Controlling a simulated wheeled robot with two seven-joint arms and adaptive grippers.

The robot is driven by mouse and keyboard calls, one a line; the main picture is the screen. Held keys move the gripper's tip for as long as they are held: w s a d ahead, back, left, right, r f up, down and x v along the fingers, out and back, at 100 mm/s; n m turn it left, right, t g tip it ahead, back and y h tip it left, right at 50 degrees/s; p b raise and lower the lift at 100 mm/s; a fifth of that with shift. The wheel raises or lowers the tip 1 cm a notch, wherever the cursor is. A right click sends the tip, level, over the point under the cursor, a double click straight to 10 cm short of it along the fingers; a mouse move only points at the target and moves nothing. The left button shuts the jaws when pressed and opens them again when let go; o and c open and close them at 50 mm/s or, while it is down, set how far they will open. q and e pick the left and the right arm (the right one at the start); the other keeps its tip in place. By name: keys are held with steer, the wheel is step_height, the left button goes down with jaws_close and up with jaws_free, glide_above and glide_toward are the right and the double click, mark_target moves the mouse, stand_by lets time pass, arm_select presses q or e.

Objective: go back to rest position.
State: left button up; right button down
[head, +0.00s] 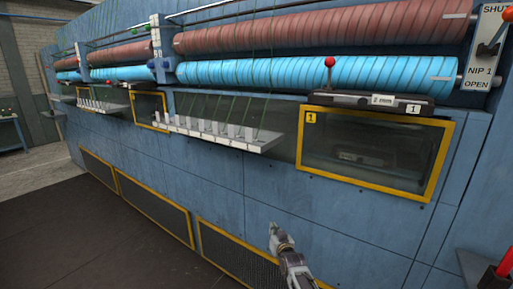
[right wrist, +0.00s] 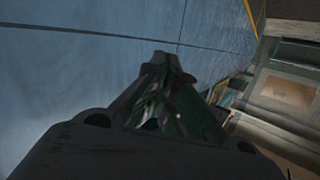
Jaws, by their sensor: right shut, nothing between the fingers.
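My right gripper (head: 274,230) shows low in the head view, in front of the lower blue panels of the machine (head: 300,215). It is shut with nothing in it and apart from the machine's levers and window. In the right wrist view its dark fingers (right wrist: 165,65) point up the picture, with blue panelling behind them. My left gripper is in neither view.
A yellow-framed window (head: 447,150) marked 1 sits right of my right gripper, under a red-knobbed lever (head: 330,63). Red rollers (head: 330,30) and blue rollers (head: 320,75) run above. A white comb-like shelf (head: 262,146) juts out. Dark floor (head: 90,240) at left is clear.

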steer(key=s+d+f+g+h, duration=0.1)
steer(key=s+d+f+g, duration=0.1)
steer(key=s+f, duration=0.65)
steer(key=s+d+f+n+g, duration=0.15)
steer(key=s+f, duration=0.25)
steer(key=f, duration=1)
steer(key=s+d+f+m+g+h, duration=0.1)
steer(key=s+d+f+g, duration=0.2)
steer(key=s+f, duration=0.6)
steer(key=s+d+f+g, duration=0.2)
steer(key=s+d+f, duration=0.1)
steer(key=s+f, duration=0.6)
steer(key=s+d+f+g, duration=0.2)
steer(key=s+d+f, duration=0.1)
steer(key=s+f, duration=0.6)
steer(key=s+d+f+g, duration=0.1)
steer(key=s+d+f, duration=0.1)
steer(key=s, duration=0.9)
steer(key=s+d+f+g+h, duration=0.1)
steer(key=s+d+f, duration=0.1)
steer(key=s, duration=0.9)
steer(key=s+d+f+g, duration=0.2)
steer(key=s, duration=0.9)
steer(key=shift+s+d+f+n+h, duration=0.25)
steer(key=shift+s+f+n+h, duration=0.05)
steer(key=shift+s+n, duration=0.15)
